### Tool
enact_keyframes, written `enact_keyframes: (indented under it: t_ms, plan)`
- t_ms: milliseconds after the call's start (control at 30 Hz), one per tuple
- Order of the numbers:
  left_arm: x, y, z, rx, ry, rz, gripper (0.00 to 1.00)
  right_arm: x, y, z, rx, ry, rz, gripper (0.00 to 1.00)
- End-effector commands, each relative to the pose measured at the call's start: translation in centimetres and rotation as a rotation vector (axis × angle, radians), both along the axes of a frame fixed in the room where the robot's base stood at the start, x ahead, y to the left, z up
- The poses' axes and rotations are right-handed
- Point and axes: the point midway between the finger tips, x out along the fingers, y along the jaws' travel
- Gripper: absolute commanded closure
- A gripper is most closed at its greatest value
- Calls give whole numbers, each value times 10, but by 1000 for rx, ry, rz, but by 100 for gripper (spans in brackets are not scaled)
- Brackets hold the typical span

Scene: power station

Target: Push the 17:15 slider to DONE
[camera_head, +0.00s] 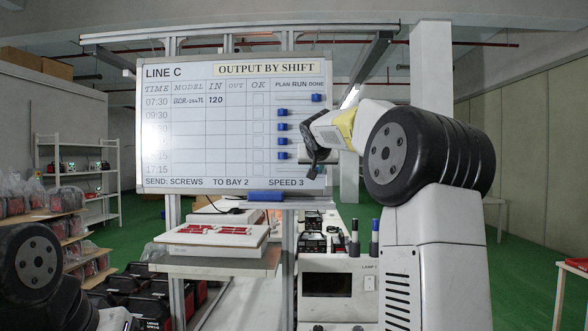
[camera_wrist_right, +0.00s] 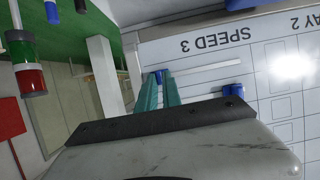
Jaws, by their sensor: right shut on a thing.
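The whiteboard (camera_head: 215,140) has time rows from 07:30 down to 17:15 and slider tracks under PLAN, RUN and DONE. My right gripper (camera_head: 312,172) is at the bottom track, the 17:15 row, toward the DONE side. In the right wrist view its teal fingers (camera_wrist_right: 158,88) are shut on the blue 17:15 slider (camera_wrist_right: 158,76). The bare track (camera_wrist_right: 205,70) runs from it toward the PLAN side. In the head view the gripper mostly hides this slider. My left gripper is out of view; only part of the left arm shows at lower left.
The 07:30 slider (camera_head: 316,98) is at DONE. Several sliders below it, such as the one above the 17:15 row (camera_head: 281,156), sit at PLAN. A blue eraser (camera_head: 265,196) lies on the board's lower ledge. A bench with a printer-like device (camera_head: 327,283) stands below.

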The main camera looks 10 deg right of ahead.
Motion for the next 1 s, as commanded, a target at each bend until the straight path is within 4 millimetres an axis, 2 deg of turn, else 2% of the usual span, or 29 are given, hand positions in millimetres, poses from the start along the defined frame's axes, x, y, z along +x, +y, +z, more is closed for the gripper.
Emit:
enact_keyframes:
  t_ms: [200,233,300,333,367,700,1000]
  plan:
    - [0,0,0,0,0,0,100,-1,-4,-1,-2,4,-6,100]
    - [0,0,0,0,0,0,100,-1,-4,-1,-2,4,-7,89]
    - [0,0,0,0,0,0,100,-1,-4,-1,-2,4,-7,75]
    - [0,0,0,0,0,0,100,-1,-4,-1,-2,4,-7,69]
    - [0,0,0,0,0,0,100,-1,-4,-1,-2,4,-6,68]
    - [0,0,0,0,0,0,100,-4,-1,2,-2,1,-5,68]
    - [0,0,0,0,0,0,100,-46,10,20,-1,-1,-5,68]
